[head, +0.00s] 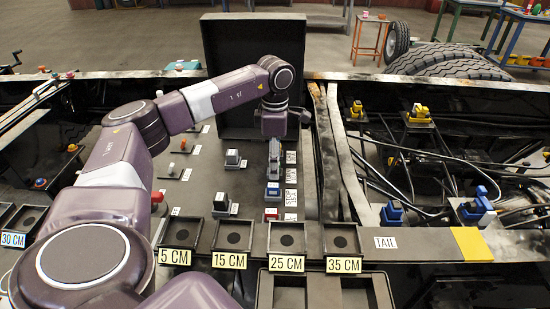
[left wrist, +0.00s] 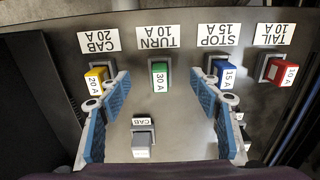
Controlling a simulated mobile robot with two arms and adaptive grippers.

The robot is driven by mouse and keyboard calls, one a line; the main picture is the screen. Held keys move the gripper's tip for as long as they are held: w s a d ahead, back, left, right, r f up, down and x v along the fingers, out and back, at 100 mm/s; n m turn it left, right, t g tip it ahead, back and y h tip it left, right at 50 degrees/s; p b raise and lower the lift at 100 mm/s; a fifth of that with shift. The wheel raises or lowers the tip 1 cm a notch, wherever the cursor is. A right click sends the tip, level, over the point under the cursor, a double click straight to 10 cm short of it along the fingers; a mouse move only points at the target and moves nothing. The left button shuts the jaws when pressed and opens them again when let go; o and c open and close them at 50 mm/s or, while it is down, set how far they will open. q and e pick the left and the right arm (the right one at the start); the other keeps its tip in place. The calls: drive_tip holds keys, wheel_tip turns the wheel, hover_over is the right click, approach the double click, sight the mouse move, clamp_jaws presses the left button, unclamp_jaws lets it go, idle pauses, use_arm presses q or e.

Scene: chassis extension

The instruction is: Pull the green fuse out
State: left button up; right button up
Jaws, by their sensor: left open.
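The green fuse (left wrist: 160,80), marked 30 A, sits in a grey holder on the panel under the label TURN 10 A, in the left wrist view. My left gripper (left wrist: 160,92) is open, one blue-padded finger on each side of the fuse, with gaps between. In the head view my left gripper (head: 274,176) points down over the row of fuses and hides the green fuse. My right gripper is in neither view.
The yellow fuse (left wrist: 97,80) is close to the left finger and the blue fuse (left wrist: 224,76) close to the right finger. A red fuse (left wrist: 284,74) is farther right. A CAB switch (left wrist: 143,140) stands below. Trays (head: 287,238) line the front edge.

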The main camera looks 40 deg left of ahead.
use_arm(q)
wheel_tip(320, 180, up, 10)
drive_tip(key=shift+r, duration=0.2)
idle(0.3)
